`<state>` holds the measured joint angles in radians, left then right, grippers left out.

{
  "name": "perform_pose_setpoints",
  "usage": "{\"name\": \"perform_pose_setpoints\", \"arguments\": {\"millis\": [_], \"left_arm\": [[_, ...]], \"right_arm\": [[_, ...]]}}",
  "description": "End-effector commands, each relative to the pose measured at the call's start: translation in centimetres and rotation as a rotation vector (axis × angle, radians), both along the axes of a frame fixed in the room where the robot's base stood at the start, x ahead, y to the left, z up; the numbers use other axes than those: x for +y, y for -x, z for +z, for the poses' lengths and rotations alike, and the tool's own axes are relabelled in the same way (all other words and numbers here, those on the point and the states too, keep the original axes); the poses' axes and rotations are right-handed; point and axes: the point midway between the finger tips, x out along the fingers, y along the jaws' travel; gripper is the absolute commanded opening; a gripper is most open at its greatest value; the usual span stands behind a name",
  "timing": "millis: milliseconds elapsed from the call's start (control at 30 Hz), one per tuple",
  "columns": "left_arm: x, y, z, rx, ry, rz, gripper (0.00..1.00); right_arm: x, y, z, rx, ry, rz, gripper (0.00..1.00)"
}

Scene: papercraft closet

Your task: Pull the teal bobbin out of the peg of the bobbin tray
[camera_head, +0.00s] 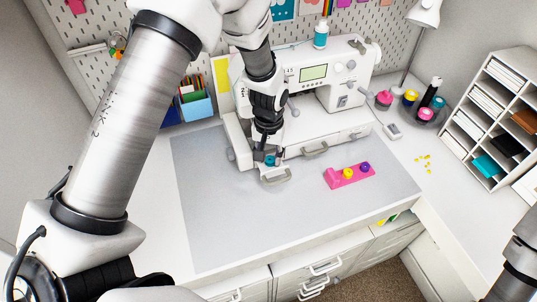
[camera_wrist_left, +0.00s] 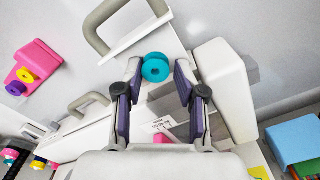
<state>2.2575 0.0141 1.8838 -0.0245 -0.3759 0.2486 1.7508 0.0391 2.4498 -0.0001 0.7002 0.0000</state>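The teal bobbin (camera_head: 270,160) is at the small pulled-out drawer (camera_head: 275,180) at the front of the sewing machine. What lies under the bobbin is hidden. The pink bobbin tray (camera_head: 333,180) lies on the grey mat to the right, with a yellow bobbin (camera_head: 348,174) and a purple bobbin (camera_head: 365,167). My right gripper is out of view; only part of that arm shows at lower right.
The white sewing machine (camera_head: 340,75) stands behind the drawer. A round holder with spools (camera_head: 425,114) and a paper rack (camera_head: 496,110) are at right. A blue pencil box (camera_head: 196,107) is at back left. The grey mat (camera_head: 230,225) is clear in front.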

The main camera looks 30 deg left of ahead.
Motion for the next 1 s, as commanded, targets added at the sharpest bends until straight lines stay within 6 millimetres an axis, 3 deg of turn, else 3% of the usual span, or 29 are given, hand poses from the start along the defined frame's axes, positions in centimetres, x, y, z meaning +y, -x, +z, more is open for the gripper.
{"name": "perform_pose_setpoints", "arguments": {"millis": [167, 300, 700, 1000], "left_arm": [[0.0, -0.1, -0.2, -0.003, -0.001, -0.001, 0.4], [0.0, -0.1, -0.2, -0.002, 0.0, -0.001, 0.17], [0.0, 0.0, 0.0, -0.001, 0.0, -0.001, 0.17], [0.0, -0.1, 2.0, -0.002, 0.001, -0.002, 0.17]], "right_arm": [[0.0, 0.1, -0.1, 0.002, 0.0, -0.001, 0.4], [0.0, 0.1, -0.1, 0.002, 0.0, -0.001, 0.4], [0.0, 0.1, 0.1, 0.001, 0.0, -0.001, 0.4], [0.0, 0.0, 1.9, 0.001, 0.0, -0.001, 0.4]]}}
